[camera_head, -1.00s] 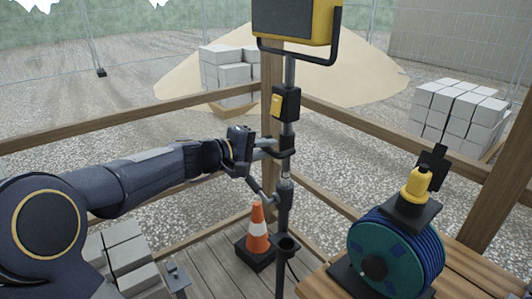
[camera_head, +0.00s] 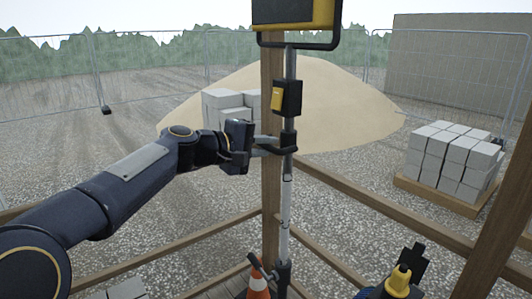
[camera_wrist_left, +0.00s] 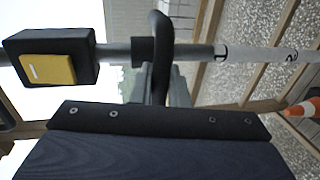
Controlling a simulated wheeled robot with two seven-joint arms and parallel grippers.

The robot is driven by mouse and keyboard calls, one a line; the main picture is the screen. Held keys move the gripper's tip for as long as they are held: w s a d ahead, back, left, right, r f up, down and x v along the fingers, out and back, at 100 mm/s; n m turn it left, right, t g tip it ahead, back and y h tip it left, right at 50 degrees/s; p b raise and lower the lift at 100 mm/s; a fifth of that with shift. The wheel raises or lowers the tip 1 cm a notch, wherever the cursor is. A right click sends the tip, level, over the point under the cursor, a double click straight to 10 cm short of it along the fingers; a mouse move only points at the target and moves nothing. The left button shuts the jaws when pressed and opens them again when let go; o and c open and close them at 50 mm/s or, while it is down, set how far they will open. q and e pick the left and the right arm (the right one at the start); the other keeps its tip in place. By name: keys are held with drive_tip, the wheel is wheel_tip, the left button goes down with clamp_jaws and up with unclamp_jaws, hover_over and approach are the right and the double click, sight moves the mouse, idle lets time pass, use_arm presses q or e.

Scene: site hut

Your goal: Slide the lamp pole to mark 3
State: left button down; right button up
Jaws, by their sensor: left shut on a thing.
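The lamp pole (camera_head: 286,205) stands upright in front of a wooden post. Its black and yellow lamp head (camera_head: 297,18) is cut off at the top. A black box with a yellow switch (camera_head: 287,98) sits on the pole. My left gripper (camera_head: 277,148) is shut on the black handle (camera_head: 288,140) below that box. The dark lower tube with its clamp (camera_head: 283,273) shows at the bottom. In the left wrist view the pale pole (camera_wrist_left: 255,54) runs sideways, with marks that look like 1 and 2 right of the handle (camera_wrist_left: 160,50). I see no mark 3. My right gripper is out of view.
Wooden rails (camera_head: 380,205) run behind the pole. An orange and white cone (camera_head: 258,287) stands by its foot. A yellow-topped item (camera_head: 398,280) is at the bottom right. Grey blocks (camera_head: 452,155) are stacked beyond the rail.

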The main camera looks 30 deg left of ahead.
use_arm(q)
drive_tip(key=shift+r, duration=0.65)
drive_tip(key=c, duration=1.5)
unclamp_jaws()
drive_tip(key=shift+f, duration=0.2)
drive_tip(key=shift+s+a, duration=0.15)
drive_tip(key=shift+s, duration=0.1)
drive_tip(key=b+v, duration=0.2)
drive_tip(key=v, duration=0.5)
drive_tip(key=shift+s+r, duration=0.15)
